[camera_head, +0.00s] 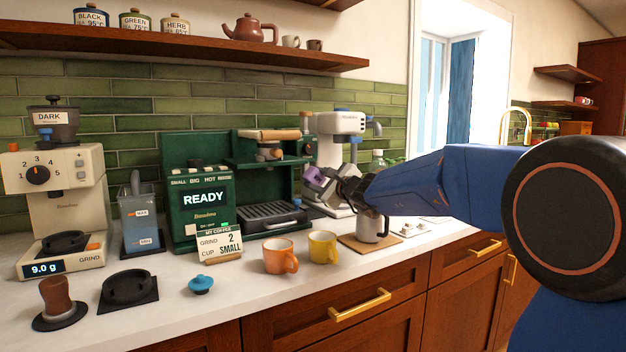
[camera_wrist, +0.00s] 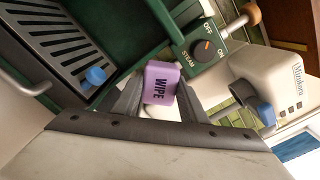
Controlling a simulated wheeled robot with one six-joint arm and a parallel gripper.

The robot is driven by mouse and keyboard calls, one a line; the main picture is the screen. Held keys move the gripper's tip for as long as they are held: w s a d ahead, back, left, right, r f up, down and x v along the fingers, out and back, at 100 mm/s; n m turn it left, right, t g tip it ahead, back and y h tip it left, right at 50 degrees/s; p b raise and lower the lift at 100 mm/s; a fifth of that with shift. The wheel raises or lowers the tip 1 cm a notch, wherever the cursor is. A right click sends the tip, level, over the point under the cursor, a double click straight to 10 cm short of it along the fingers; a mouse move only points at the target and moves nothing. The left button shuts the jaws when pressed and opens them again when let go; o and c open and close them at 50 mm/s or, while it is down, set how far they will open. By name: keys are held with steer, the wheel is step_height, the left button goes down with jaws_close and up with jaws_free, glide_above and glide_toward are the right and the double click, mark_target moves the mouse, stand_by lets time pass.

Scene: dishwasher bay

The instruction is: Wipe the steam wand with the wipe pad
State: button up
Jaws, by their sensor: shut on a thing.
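My gripper (camera_head: 328,184) is shut on the purple wipe pad (camera_head: 315,174), in front of the right side of the green coffee machine (camera_head: 200,205). In the wrist view the pad (camera_wrist: 160,83), lettered WIPE, sits between the fingertips (camera_wrist: 160,98).
An orange mug (camera_head: 279,257) and a yellow mug (camera_head: 322,247) stand on the counter below my gripper. A metal pitcher (camera_head: 370,228) stands on a board under my arm. A white machine (camera_head: 334,150) is behind. A blue lid (camera_head: 201,284) lies in front of the coffee machine.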

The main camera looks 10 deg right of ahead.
steer(key=shift+s, duration=0.15)
steer(key=shift+v, duration=1.45)
steer(key=shift+x, duration=3.4)
steer(key=shift+x, duration=1.05)
steer(key=shift+d, duration=0.1)
